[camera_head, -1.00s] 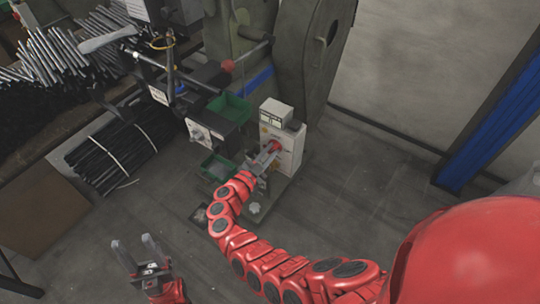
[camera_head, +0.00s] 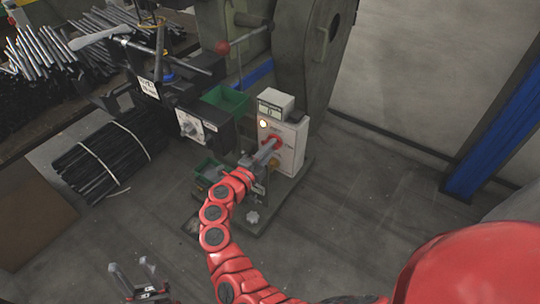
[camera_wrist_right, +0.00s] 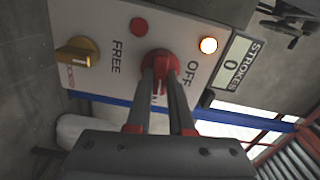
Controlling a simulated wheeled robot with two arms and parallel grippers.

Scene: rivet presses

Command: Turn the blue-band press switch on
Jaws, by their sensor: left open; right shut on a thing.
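The white control box (camera_head: 287,148) stands beside the press with the blue band (camera_head: 254,74). Its red rotary switch (camera_wrist_right: 158,66) fills the middle of the right wrist view. OFF and FREE labels show around the switch, and a third label is mostly hidden behind the fingers. My right gripper (camera_wrist_right: 162,88) is shut on the red switch; in the head view it meets the box front (camera_head: 271,146). A lamp (camera_wrist_right: 208,45) is lit, and the STROKES display (camera_wrist_right: 232,64) reads 0. My left gripper (camera_head: 131,267) is open and empty, low over the floor.
A yellow-brown knob (camera_wrist_right: 77,52) and a red button (camera_wrist_right: 139,25) share the panel. Bundled black rods (camera_head: 105,155) lie at left. Floor at right is clear.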

